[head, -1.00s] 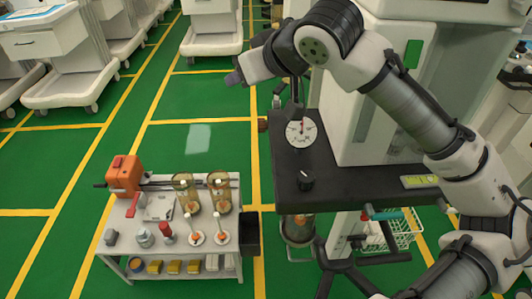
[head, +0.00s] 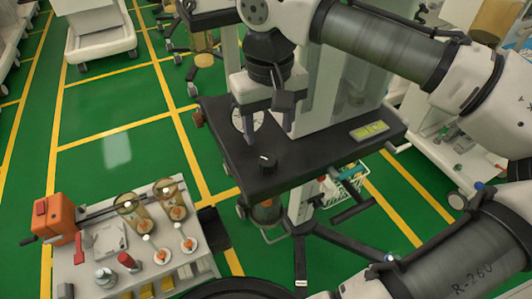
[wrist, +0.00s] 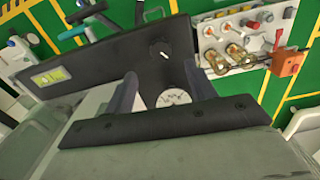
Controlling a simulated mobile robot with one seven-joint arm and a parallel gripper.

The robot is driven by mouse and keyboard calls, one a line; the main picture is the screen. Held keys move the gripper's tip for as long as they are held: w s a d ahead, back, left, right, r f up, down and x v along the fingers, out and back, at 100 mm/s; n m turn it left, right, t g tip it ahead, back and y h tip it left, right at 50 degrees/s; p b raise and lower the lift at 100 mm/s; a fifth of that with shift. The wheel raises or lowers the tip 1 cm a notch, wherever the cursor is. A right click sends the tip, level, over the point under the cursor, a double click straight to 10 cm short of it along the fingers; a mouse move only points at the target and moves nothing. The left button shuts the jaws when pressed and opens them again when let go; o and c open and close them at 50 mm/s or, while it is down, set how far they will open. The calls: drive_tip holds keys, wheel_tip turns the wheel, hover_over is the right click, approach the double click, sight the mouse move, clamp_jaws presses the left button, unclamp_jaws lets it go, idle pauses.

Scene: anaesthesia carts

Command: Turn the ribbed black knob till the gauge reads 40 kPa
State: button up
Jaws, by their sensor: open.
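The ribbed black knob (head: 267,161) stands on the dark top (head: 225,112) of a cart, with a white mark on it. It also shows in the wrist view (wrist: 160,50), beyond my fingertips. The round white gauge (head: 257,119) lies behind it on the same top, partly hidden by my gripper in the head view. In the wrist view the gauge (wrist: 173,98) shows between my fingers; its reading is too small to tell. My gripper (head: 268,138) points down above the top, open and empty, near the gauge and just behind the knob.
A yellow-green label (head: 369,131) lies on the right of the dark top. A pale equipment column rises behind. A white side trolley (head: 205,267) at lower left carries an orange device (head: 56,219), amber jars (head: 131,207) and several small items. Green floor is open at left.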

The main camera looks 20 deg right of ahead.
sight(268, 160)
wheel_tip(268, 160, down, 8)
drive_tip(key=shift+f, duration=0.2)
drive_tip(key=shift+r, duration=0.1)
drive_tip(key=c, duration=1)
